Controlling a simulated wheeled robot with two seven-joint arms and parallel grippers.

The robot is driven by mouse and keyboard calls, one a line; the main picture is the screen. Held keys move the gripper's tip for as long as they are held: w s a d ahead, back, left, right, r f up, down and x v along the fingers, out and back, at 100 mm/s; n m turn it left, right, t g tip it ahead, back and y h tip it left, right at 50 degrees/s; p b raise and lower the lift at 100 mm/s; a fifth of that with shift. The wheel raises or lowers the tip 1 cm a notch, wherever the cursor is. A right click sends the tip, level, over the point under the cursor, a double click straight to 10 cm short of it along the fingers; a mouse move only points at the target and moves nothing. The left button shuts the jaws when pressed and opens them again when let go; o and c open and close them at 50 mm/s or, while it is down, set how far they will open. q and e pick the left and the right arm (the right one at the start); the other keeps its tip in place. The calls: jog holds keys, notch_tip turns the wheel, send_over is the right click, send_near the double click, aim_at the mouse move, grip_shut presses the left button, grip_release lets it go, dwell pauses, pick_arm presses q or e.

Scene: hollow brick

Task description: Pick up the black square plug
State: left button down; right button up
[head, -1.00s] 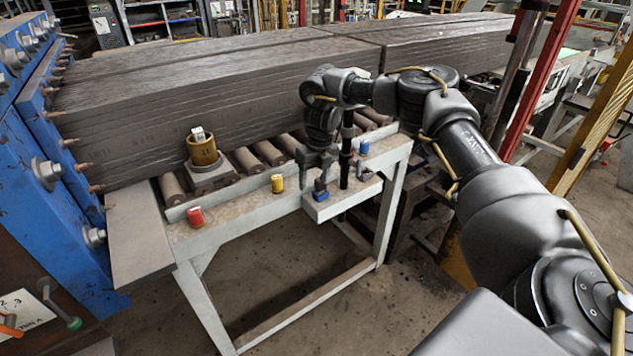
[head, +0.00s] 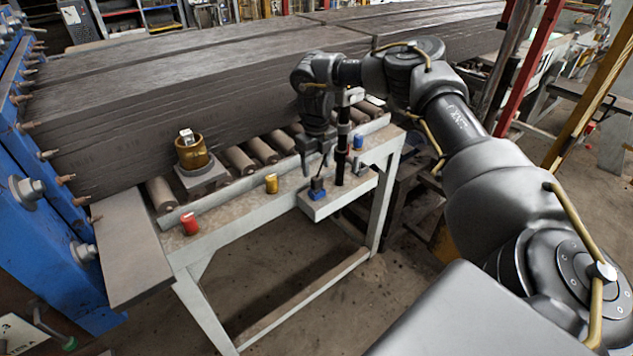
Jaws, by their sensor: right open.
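A small dark square plug (head: 317,184) sits with a blue base part on the small light-coloured shelf (head: 312,207) at the front of the bench. It is taken to be the black square plug, but it is too small to see clearly. My right gripper (head: 315,169) points down just above it, with its fingers apart and nothing seen between them. The fingertips look close to the plug's top; whether they touch it I cannot tell. My left gripper is not in view.
A black upright post (head: 342,150) stands right beside my right gripper. Red (head: 190,223), yellow (head: 271,183) and blue (head: 358,141) small pieces sit along the bench (head: 235,217). A brass-coloured cylinder (head: 191,153) stands behind, near rollers and stacked dark slabs (head: 200,95).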

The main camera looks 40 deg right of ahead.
aim_at(317, 177)
jog(key=shift+w+d+f, duration=0.1)
jog(key=shift+w+f, duration=0.05)
jog(key=shift+f, duration=0.3)
jog(key=shift+d+f, duration=0.15)
jog(key=shift+s+f+p, duration=0.35)
jog(key=shift+f+p, duration=0.3)
jog(key=shift+p, duration=0.4)
jog(key=f, duration=0.2)
jog(key=p, duration=0.1)
jog(key=shift+w+f, duration=0.25)
jog(key=shift+f, duration=0.7)
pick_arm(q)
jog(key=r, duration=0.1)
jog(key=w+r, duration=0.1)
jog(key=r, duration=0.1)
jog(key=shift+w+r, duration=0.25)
pick_arm(e)
jog(key=shift+s, duration=0.1)
jog(key=shift+r, duration=0.1)
jog(key=shift+c, duration=1.1)
jog(key=c, duration=0.8)
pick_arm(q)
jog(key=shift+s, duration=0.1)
pick_arm(e)
jog(key=shift+c, duration=0.2)
